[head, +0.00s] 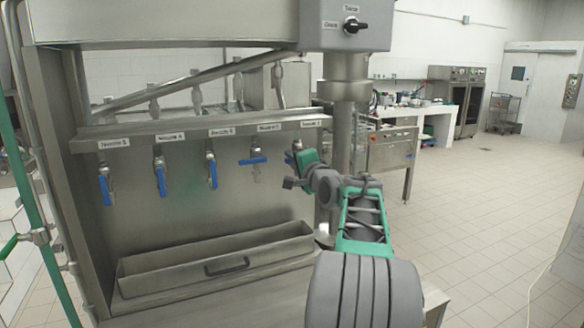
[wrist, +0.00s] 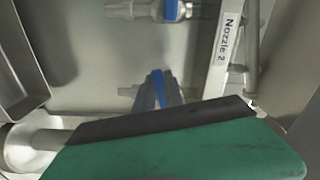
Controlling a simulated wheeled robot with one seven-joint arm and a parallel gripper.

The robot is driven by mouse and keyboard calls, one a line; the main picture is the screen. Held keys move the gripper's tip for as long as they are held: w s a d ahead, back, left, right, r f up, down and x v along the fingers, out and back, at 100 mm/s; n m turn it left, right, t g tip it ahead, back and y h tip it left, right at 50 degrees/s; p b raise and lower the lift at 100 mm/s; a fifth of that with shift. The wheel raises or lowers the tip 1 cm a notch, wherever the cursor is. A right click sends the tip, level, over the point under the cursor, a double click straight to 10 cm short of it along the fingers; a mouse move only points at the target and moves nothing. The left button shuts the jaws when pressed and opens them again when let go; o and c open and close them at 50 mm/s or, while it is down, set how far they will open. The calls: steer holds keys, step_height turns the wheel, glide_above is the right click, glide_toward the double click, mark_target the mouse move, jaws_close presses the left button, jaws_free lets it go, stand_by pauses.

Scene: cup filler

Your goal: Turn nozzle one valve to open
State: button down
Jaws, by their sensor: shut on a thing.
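The nozzle one valve (head: 297,147) is under the rightmost label on the rail in the head view. Its handle is mostly hidden by my gripper (head: 300,168), which is shut on it. A blue lever (wrist: 157,88) shows just beyond the finger, close to the Nozzle 2 label (wrist: 228,38).
The nozzle two lever (head: 252,161) is horizontal, close to the left of my gripper. Three other blue levers (head: 212,173) hang down further left. A steel drip tray (head: 215,262) lies below. A vertical steel post (head: 342,140) stands close on the right.

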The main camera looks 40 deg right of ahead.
steer(key=n+b, duration=0.2)
steer(key=f+n+b, duration=0.1)
steer(key=b, duration=0.1)
steer(key=d+f+n+b, duration=0.1)
steer(key=n+b, duration=0.1)
steer(key=shift+s+n, duration=0.1)
steer(key=shift+n, duration=0.2)
steer(key=shift+s+d+f, duration=0.1)
steer(key=shift+d+f, duration=0.05)
steer(key=shift+f, duration=0.05)
stand_by(0.6)
steer(key=shift+b, duration=0.3)
